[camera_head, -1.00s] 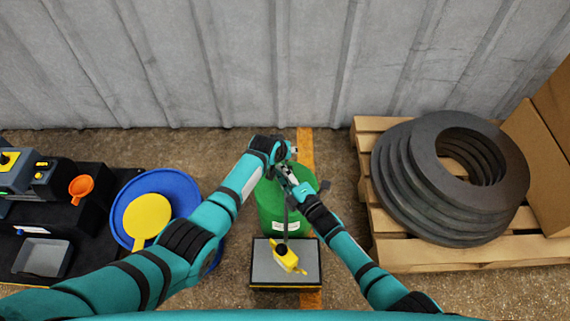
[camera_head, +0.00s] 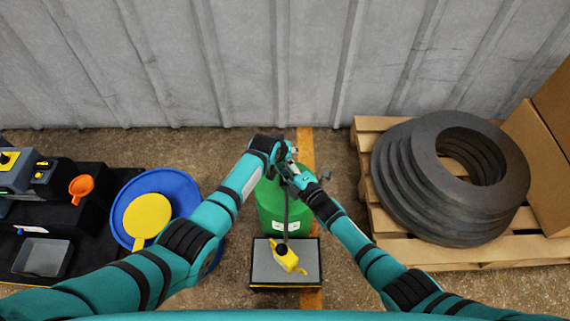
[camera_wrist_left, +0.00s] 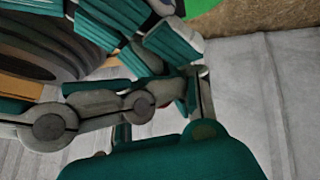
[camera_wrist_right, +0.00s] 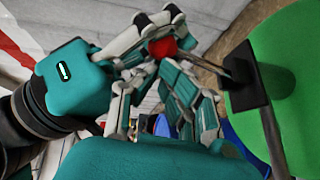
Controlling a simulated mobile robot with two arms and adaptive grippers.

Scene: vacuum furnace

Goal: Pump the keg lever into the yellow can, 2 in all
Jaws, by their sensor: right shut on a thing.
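The green keg (camera_head: 268,207) stands near the wall, its top mostly hidden by my arms. In the right wrist view, a metal lever with a red knob (camera_wrist_right: 163,47) runs to a black block on the keg (camera_wrist_right: 285,75). My right gripper (camera_head: 292,172) is shut on the knob, which shows between its fingertips in the right wrist view (camera_wrist_right: 160,60). My left gripper (camera_head: 283,152) is close beside it above the keg; its opening is unclear. The yellow can (camera_head: 290,261) sits on a grey-topped stand (camera_head: 262,265) in front of the keg, under a dark hose (camera_head: 286,215).
A pallet (camera_head: 400,254) with stacked dark rings (camera_head: 400,190) is at right. A blue drum (camera_head: 180,190) with a yellow scoop (camera_head: 147,216) and a dark bench (camera_head: 95,235) with an orange funnel (camera_head: 81,187) are at left. A corrugated wall (camera_head: 280,70) closes the back.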

